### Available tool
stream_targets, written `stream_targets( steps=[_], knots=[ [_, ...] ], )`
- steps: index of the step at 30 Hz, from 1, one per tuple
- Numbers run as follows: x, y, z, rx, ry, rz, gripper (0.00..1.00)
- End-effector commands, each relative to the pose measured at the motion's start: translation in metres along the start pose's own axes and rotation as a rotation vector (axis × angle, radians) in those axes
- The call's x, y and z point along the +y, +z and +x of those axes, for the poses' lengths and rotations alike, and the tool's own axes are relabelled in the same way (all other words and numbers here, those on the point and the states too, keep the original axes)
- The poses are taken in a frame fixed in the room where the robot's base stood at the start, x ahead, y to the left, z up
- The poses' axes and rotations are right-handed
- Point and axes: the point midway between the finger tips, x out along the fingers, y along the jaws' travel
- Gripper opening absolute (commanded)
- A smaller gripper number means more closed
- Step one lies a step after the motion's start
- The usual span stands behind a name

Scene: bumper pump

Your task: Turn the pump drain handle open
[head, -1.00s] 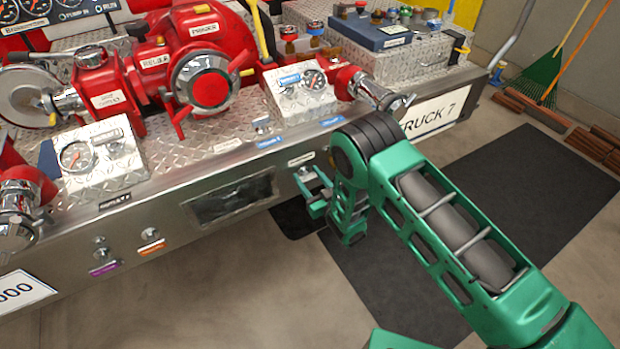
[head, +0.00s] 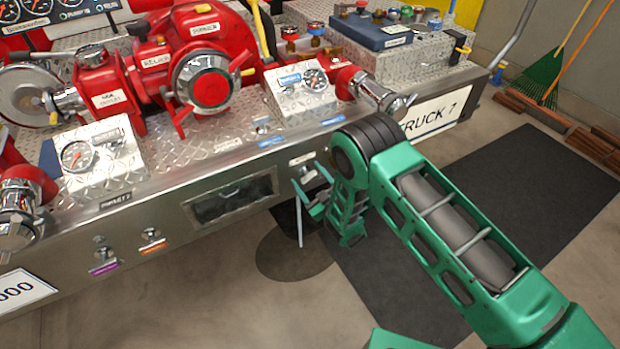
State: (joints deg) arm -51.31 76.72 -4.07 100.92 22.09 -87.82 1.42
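The small metal pump drain handle (head: 307,175) is on the truck's front bumper, below a white label. My gripper (head: 318,190) is right at it, coming from the right. Its two green fingers show apart, one higher and one lower. The handle is partly hidden by the fingers, and I cannot tell whether they touch it. A thin pale stream of water (head: 299,220) falls from beside the handle to the floor. A dark round wet patch (head: 292,258) lies under it.
Two other small knobs, above a purple label (head: 103,269) and an orange label (head: 153,247), are further left on the bumper (head: 170,215). A chrome-ended red outlet (head: 370,92) is above my arm. Dark mats lie on the floor; the floor in front is free.

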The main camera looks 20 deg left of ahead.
Motion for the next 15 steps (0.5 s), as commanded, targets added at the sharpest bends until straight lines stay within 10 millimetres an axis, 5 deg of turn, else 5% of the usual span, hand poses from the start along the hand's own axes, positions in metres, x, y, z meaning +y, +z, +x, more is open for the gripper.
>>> stream_targets(
  steps=[8,15],
  knots=[
    [0.001,0.0,-0.002,0.0,0.001,0.001,0.69],
    [0.001,0.001,-0.034,-0.003,0.001,0.002,0.69]
  ],
)
